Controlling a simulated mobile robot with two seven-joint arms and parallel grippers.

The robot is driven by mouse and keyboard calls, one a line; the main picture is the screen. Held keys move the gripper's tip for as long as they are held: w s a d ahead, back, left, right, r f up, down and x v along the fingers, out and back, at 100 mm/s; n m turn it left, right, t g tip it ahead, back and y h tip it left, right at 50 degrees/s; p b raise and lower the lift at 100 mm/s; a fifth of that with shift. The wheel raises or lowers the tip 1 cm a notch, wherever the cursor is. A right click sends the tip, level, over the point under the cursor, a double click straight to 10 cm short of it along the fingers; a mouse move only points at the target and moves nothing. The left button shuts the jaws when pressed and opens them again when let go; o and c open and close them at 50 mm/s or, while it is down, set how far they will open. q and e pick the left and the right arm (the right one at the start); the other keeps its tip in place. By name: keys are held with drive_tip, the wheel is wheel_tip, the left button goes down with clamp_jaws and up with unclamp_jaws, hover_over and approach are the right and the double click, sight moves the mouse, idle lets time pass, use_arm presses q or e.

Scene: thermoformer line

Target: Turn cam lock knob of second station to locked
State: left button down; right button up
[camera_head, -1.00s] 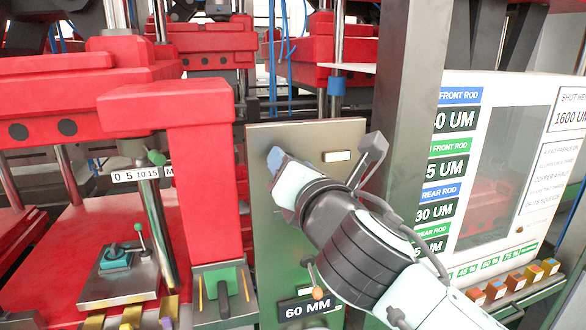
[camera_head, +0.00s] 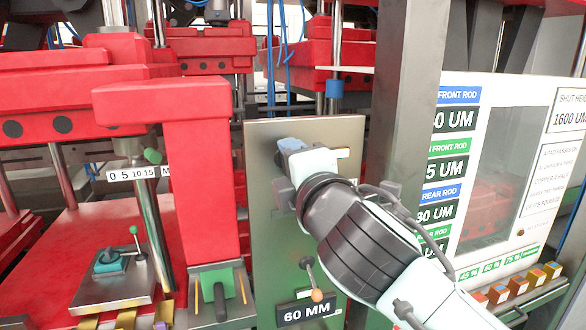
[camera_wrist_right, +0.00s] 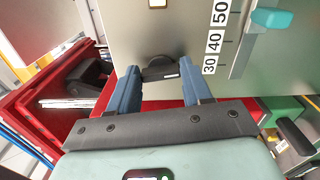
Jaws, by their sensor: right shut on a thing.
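My right gripper (camera_wrist_right: 158,88) is shut on a dark knob (camera_wrist_right: 157,66) on the grey upright panel, with one blue finger on each side of it. The knob has a round dark hub and a bar with a small white mark. In the head view my right gripper (camera_head: 290,146) is at the upper part of the panel (camera_head: 268,220) and hides the knob. I cannot tell from the marks whether the knob stands at locked. My left gripper is not in view.
A red press frame (camera_head: 205,180) stands left of the panel. A lever with an orange ball (camera_head: 316,295) and a "60 MM" plate (camera_head: 306,312) are low on the panel. A grey post (camera_head: 405,120) and a white display board (camera_head: 510,165) stand to the right.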

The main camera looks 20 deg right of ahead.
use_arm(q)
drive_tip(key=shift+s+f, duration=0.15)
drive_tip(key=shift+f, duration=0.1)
use_arm(e)
drive_tip(key=shift+m, duration=0.6)
drive_tip(key=o, duration=1.1)
drive_tip(key=shift+c, duration=0.2)
drive_tip(key=shift+s, duration=0.1)
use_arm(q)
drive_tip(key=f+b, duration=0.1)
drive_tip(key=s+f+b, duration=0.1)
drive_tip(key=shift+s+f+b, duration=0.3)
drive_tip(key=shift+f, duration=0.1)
use_arm(e)
drive_tip(key=s, duration=1.3)
drive_tip(key=shift+s+d, duration=0.15)
drive_tip(key=shift+d, duration=0.1)
